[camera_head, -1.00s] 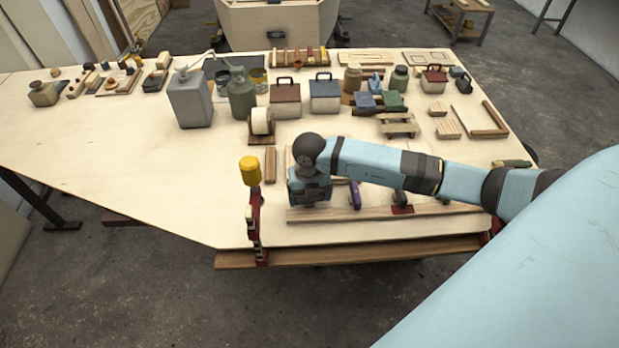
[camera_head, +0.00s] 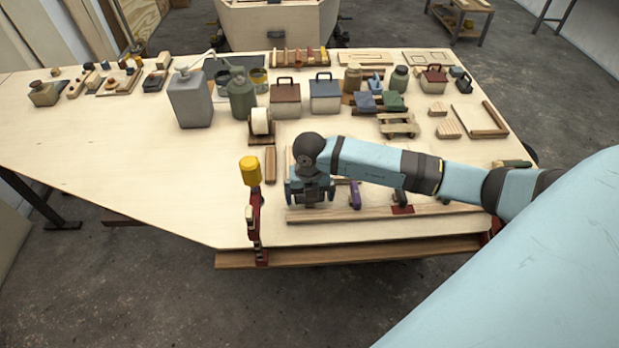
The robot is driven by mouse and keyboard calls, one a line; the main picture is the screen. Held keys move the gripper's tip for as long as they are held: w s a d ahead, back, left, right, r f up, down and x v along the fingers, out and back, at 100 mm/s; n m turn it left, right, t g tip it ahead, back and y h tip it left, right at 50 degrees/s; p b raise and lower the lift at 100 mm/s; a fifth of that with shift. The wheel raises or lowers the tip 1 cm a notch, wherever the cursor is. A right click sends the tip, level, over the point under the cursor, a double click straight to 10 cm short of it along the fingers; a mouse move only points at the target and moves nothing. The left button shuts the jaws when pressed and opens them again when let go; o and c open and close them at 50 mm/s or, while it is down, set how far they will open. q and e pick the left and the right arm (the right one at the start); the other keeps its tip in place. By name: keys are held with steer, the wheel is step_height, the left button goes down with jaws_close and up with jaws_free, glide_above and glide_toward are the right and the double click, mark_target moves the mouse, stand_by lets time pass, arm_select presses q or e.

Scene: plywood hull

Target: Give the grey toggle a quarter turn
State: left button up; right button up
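A wooden board (camera_head: 340,214) lies along the near edge of the table with toggles on it. A purple toggle (camera_head: 355,195) stands just right of my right gripper. A dark grey piece (camera_head: 401,196) stands farther right, partly under my arm. My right gripper (camera_head: 310,202) points down over the left end of the board. Its fingers and whatever is between them are hard to make out, so I cannot tell whether it holds a toggle there. My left gripper is out of view.
A red clamp with a yellow handle (camera_head: 250,171) stands left of the gripper at the table edge. A tape roll (camera_head: 261,122), a grey canister (camera_head: 190,98) and boxes stand behind. The left part of the plywood table (camera_head: 110,165) is bare.

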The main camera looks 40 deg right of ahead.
step_height(320, 180, up, 14)
steer(key=b, duration=0.2)
steer(key=shift+f, duration=0.15)
stand_by(0.5)
